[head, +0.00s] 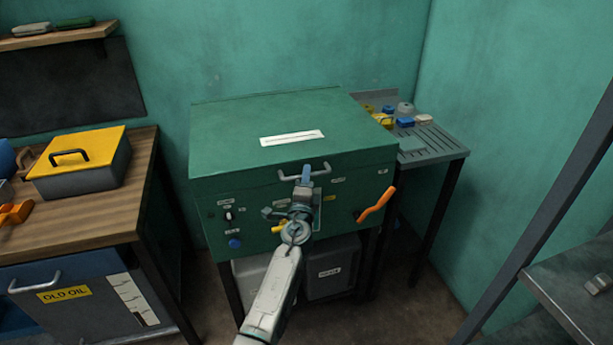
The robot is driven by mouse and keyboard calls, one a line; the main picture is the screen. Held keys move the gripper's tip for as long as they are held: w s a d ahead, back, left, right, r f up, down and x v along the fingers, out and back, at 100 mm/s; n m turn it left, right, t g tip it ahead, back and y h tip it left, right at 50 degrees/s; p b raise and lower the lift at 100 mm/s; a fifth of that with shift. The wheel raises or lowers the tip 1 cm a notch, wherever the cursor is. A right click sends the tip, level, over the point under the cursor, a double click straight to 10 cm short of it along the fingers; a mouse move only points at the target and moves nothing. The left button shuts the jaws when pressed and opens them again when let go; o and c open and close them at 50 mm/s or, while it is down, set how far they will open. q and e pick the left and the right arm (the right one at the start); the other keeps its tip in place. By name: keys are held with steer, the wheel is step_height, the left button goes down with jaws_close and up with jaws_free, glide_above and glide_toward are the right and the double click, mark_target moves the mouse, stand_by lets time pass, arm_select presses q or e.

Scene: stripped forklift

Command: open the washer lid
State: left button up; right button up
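The washer is a green metal cabinet (225,215) against the back wall. Its green lid (235,130) lies flat and shut, with a white label strip on top. A grey bar handle (323,168) sits at the lid's front edge. My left gripper (307,173) reaches up from below, with its tip overlapping the middle of the handle. I cannot tell whether its fingers are closed around the bar or only in front of it. The gripper and wrist hide part of the front panel. My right gripper is not in view.
An orange lever (376,204) sticks out of the washer's front, right of my wrist. A wooden bench (95,213) with a yellow-lidded box (83,165) stands left. A grey drain table (436,143) with small parts stands right. Metal shelving (575,280) is at lower right.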

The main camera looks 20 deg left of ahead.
arm_select(q)
steer(key=shift+w+a+r, duration=0.15)
steer(key=shift+w, duration=0.4)
jaws_close()
